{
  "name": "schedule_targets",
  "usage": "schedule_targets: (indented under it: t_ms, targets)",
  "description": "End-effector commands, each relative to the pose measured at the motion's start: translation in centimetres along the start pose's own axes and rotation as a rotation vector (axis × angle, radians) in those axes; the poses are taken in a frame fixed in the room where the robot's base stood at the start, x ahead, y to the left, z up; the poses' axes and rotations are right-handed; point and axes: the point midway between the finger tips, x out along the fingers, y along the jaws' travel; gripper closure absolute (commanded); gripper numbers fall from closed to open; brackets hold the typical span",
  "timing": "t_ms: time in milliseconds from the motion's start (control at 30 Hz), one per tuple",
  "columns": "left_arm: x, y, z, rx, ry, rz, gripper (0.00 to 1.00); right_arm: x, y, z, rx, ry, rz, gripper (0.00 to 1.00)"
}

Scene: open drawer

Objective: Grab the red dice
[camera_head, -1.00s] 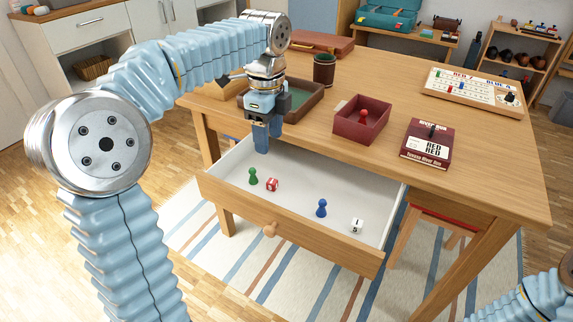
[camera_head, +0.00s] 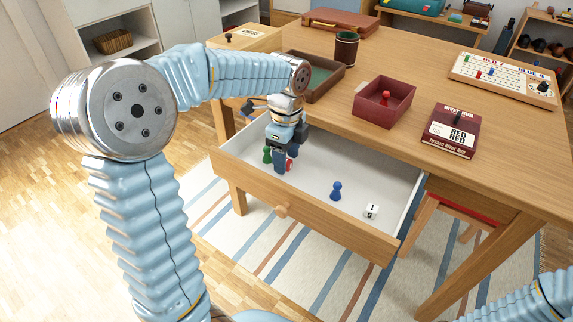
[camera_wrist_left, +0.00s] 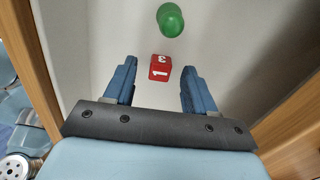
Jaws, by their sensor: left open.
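The red dice (camera_wrist_left: 160,68) lies on the white floor of the open drawer (camera_head: 330,217). In the left wrist view it sits between the lines of the two fingers, a little beyond their tips. In the head view the dice (camera_head: 289,166) is partly hidden by my left gripper (camera_head: 284,163), which points down into the drawer. My left gripper is open and empty; its blue fingers also show in the left wrist view (camera_wrist_left: 158,78). A green pawn (camera_wrist_left: 170,19) stands just beyond the dice. My right gripper is out of view.
A blue pawn (camera_head: 336,191) and a white dice (camera_head: 371,211) are farther right in the drawer. The drawer walls rise around them. On the table are a red box (camera_head: 367,105) with a red pawn, a green-lined tray (camera_head: 327,86) and a dark red game box (camera_head: 450,130).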

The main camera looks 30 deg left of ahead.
Motion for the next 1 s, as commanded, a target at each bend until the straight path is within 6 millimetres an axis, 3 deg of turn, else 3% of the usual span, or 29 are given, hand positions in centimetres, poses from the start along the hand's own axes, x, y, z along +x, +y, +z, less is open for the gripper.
schedule_targets:
  t_ms: [300,667,1000]
  targets:
    - [0.84,0.01,0.01,0.000,0.000,0.000,0.45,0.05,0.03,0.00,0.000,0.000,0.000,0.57]
    - [0.81,0.00,0.00,0.000,0.000,0.000,1.00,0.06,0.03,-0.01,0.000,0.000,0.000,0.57]
    - [0.43,-0.02,0.00,0.000,0.000,-0.001,1.00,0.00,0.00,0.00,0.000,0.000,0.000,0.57]
